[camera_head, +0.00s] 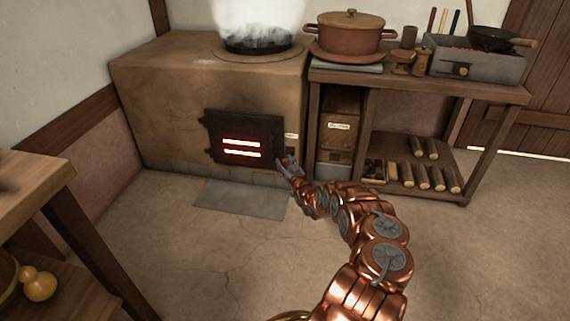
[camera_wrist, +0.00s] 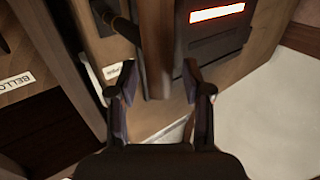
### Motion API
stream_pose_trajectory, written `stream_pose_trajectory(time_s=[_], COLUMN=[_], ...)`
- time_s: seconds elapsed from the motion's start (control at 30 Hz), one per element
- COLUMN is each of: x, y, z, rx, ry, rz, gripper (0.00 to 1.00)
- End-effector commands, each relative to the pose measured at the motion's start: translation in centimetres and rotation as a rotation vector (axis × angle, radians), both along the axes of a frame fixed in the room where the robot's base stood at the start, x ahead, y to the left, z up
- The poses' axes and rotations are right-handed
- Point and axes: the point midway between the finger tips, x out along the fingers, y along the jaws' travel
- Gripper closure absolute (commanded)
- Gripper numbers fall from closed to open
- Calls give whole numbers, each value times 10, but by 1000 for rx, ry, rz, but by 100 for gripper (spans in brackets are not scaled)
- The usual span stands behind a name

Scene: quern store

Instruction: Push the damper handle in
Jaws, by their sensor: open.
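The damper handle shows in the wrist view as an upright brown wooden grip (camera_wrist: 156,55) with a dark rod behind it, leading to a dark plate beside a small label. The grip stands out from the stove front, in line with the gap between my fingers; I cannot tell if they touch it. My gripper (camera_wrist: 161,82) is open and empty. In the head view my gripper (camera_head: 289,164) is low at the stove's right front corner, right of the fire door, and largely hides the handle.
The clay stove (camera_head: 160,90) has an iron fire door (camera_head: 243,122) with glowing slots and a steaming pan (camera_head: 257,43) on top. A wooden bench (camera_head: 440,89) with pots and logs stands close on the right. A floor slab (camera_head: 240,199) lies in front; open floor surrounds it.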

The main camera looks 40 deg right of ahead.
Motion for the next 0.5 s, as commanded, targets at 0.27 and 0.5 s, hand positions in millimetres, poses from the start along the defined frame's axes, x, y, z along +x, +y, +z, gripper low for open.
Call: stream_pose_trajectory(time_s=[0.27, 0.5], x=[0, 0], y=[0, 0], z=[0, 0], rx=[0, 0], ry=[0, 0], rz=[0, 0], gripper=[50, 75])
